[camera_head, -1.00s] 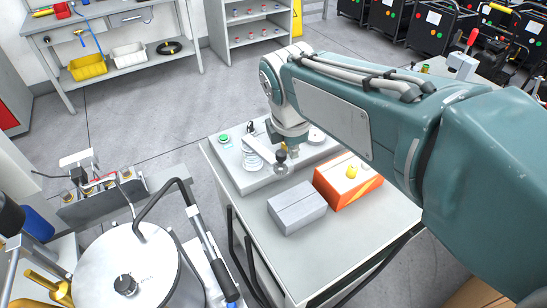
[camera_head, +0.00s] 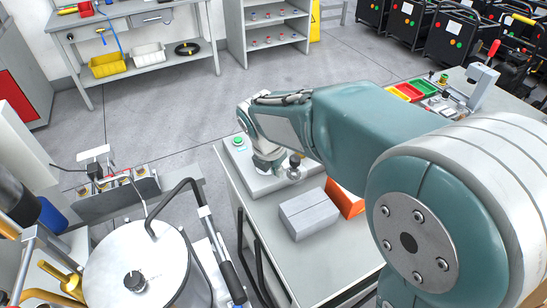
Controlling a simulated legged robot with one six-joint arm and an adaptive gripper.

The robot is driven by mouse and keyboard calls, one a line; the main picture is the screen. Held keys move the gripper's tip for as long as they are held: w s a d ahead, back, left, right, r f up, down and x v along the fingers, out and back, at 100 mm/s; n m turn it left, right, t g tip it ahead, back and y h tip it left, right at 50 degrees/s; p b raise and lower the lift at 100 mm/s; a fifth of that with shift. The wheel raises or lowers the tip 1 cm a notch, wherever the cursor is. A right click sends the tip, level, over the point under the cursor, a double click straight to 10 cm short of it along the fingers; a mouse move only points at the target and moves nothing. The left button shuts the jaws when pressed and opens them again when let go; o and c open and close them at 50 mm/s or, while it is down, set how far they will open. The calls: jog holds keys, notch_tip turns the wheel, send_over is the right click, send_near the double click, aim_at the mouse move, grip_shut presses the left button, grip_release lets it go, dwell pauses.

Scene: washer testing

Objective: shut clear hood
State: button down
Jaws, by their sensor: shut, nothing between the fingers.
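I cannot make out a clear hood in this view; my arm covers much of the bench top. A light grey test unit (camera_head: 238,154) with a green button (camera_head: 238,142) sits at the bench's far left end. My gripper (camera_head: 272,166) is low over this unit, beside a dark round knob (camera_head: 294,160). It is shut, with nothing seen in it. Its fingertips are small and partly hidden, so I cannot tell whether they touch the unit.
A grey box (camera_head: 309,214) and a partly hidden orange box (camera_head: 345,198) stand on the bench in front of the unit. A round metal drum (camera_head: 137,262) with hoses stands at left. Colored trays (camera_head: 411,89) lie on the right bench. The floor behind is open.

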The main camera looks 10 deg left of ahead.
aim_at(289, 172)
jog(key=w+f, duration=0.1)
jog(key=w+d, duration=0.1)
jog(key=shift+w+d+f, duration=0.3)
jog(key=shift+w+f, duration=0.05)
jog(key=shift+f, duration=0.05)
jog(key=shift+w+d, duration=0.35)
jog(key=shift+w, duration=0.2)
